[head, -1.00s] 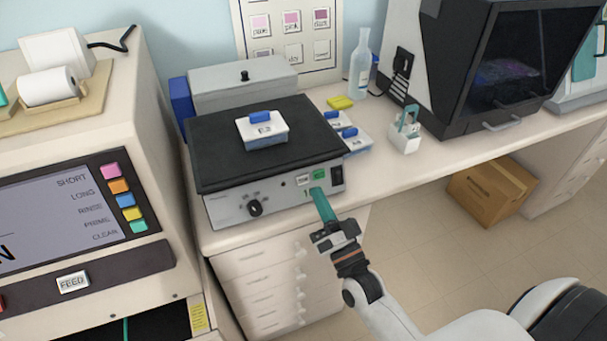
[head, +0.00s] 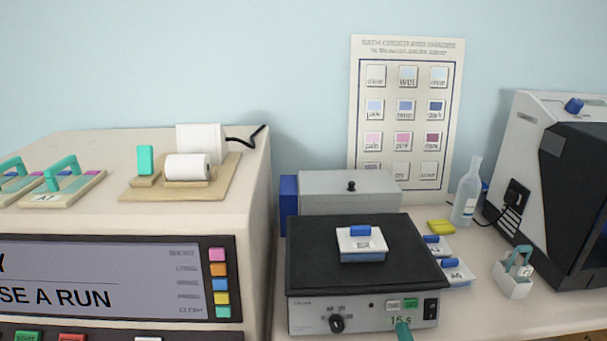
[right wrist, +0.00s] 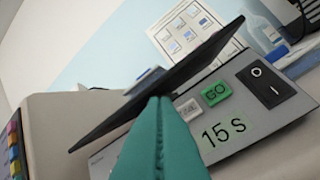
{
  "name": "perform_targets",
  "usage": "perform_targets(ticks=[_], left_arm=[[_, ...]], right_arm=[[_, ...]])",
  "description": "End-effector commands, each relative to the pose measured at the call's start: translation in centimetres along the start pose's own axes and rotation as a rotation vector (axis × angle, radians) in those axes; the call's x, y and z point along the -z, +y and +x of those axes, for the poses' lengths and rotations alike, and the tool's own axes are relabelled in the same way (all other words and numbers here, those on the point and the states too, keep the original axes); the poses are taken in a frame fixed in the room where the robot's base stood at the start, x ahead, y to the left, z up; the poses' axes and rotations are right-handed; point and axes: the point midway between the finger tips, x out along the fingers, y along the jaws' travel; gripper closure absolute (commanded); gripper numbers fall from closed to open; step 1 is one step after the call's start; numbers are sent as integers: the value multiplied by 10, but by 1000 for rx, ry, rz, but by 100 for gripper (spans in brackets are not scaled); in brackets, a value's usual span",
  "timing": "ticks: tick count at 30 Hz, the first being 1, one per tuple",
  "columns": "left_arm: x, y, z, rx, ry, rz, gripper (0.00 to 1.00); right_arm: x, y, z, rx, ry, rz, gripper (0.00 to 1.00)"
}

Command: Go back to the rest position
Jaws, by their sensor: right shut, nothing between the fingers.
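My right gripper (head: 403,331) shows only as teal fingertips at the bottom edge of the head view, in front of the control panel of a black-topped device (head: 300,255). In the right wrist view its teal fingers (right wrist: 160,135) are shut together with nothing between them. They point toward the green GO button (right wrist: 215,93) and the "15 s" display (right wrist: 223,131); I cannot tell whether they touch the panel. A white dish with a blue handle (head: 361,244) sits on the black top. My left gripper is not in view.
A large machine (head: 230,215) with a screen stands at left. White blue-handled dishes (head: 457,272), a small white holder (head: 513,280), a yellow block (head: 440,227) and a bottle (head: 466,195) stand on the bench at right. A dark-fronted instrument (head: 530,150) is at far right.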

Motion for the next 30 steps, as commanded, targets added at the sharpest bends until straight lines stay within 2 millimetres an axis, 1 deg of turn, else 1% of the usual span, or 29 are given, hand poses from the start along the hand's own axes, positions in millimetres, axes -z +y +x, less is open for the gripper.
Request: perform_targets(ticks=[4,7,11,12,14,15,18,21,30], left_arm=[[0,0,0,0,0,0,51],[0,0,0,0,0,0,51],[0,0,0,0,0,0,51],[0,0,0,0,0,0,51],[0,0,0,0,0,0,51],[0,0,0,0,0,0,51],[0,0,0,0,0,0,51],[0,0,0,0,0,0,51],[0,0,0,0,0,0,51]], right_arm=[[28,1,-10,75,217,-90,100],[50,-1,-26,135,407,-175,100],[72,-4,-58,207,658,-283,100],[77,-5,-70,228,735,-316,100],[82,-7,-89,258,851,-365,100],[84,-8,-102,276,926,-395,100],[84,-9,-133,315,1091,-457,100],[82,-9,-158,344,1222,-502,100],[64,-5,-220,403,1521,-582,100]])
